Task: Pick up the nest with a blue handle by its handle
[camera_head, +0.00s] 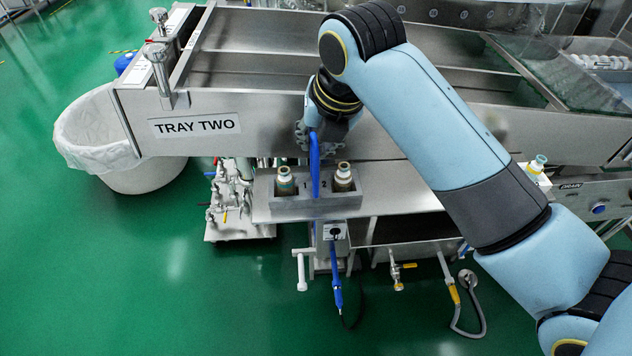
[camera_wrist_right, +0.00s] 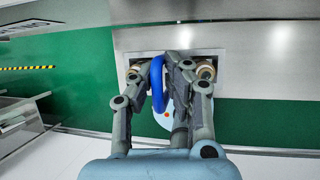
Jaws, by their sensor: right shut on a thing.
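The nest (camera_head: 318,207) is a metal block with an upright blue handle (camera_head: 315,170). Two capped bottles, a left one (camera_head: 285,181) and a right one (camera_head: 343,178), stand in it on either side of the handle. My right gripper (camera_head: 311,138) is above the nest, shut on the upper part of the handle. The right wrist view shows the blue handle (camera_wrist_right: 157,88) between the fingers of my right gripper (camera_wrist_right: 159,68). The fingers hide part of the nest there. The nest is at the metal ledge; I cannot tell whether its base touches it. My left gripper is not in view.
The large steel tray marked TRAY TWO (camera_head: 195,126) stands just behind the nest. A lined white bin (camera_head: 95,135) is at the left. Pipes, valves and a hose (camera_head: 470,310) hang below the metal ledge (camera_head: 400,202). Green floor is clear at the front left.

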